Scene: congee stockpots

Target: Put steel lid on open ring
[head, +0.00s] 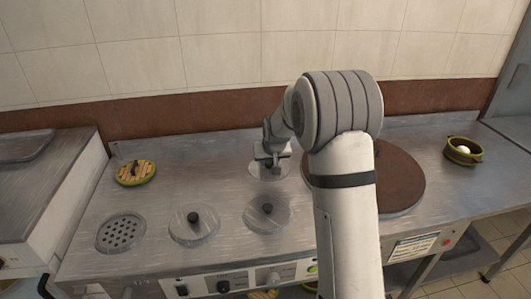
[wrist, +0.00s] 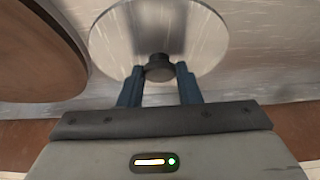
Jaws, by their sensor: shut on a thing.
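My gripper (head: 270,160) is over the back middle of the steel counter, shut on the black knob of a round steel lid (head: 267,172). In the wrist view the fingers of my gripper (wrist: 159,70) stand on both sides of the knob, and the lid (wrist: 160,28) spreads out beyond them. I cannot tell whether the lid touches the counter. At the front left, a round opening with a perforated plate (head: 121,233) shows no lid on it. Two other steel lids with black knobs, a left one (head: 194,225) and a right one (head: 267,214), lie to its right.
A green-rimmed round thing with a yellow slatted top (head: 135,173) sits at the back left. A large brown disc (head: 404,182) is partly behind my arm. A green bowl with a white thing inside (head: 463,151) stands at the right. The tiled wall (head: 200,55) bounds the back.

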